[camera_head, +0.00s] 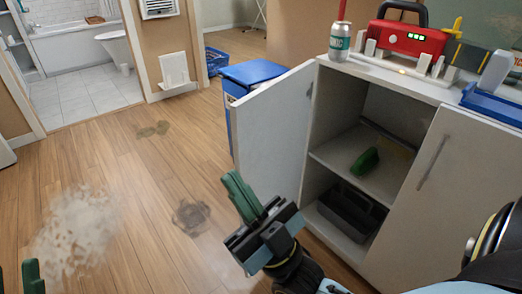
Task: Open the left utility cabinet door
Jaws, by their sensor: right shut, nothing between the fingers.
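The left door (268,135) of the white utility cabinet (390,84) stands swung out to the left, with its pale inner face showing. The left compartment behind it is exposed. The right door (432,185) is closed and has a vertical bar handle. My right gripper (233,182) is shut and empty, its green fingers together. It appears in front of the open door's lower left part; I cannot tell whether they touch. My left gripper (16,272) only just enters at the lower left corner, with two green fingertips apart, well away from the cabinet.
A green object (365,161) lies on the inner shelf, above a dark bin (350,208). A can (340,41) and a red device (410,40) stand on top. A blue-lidded bin (252,72) is behind the door. The wood floor at left is open, with stains.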

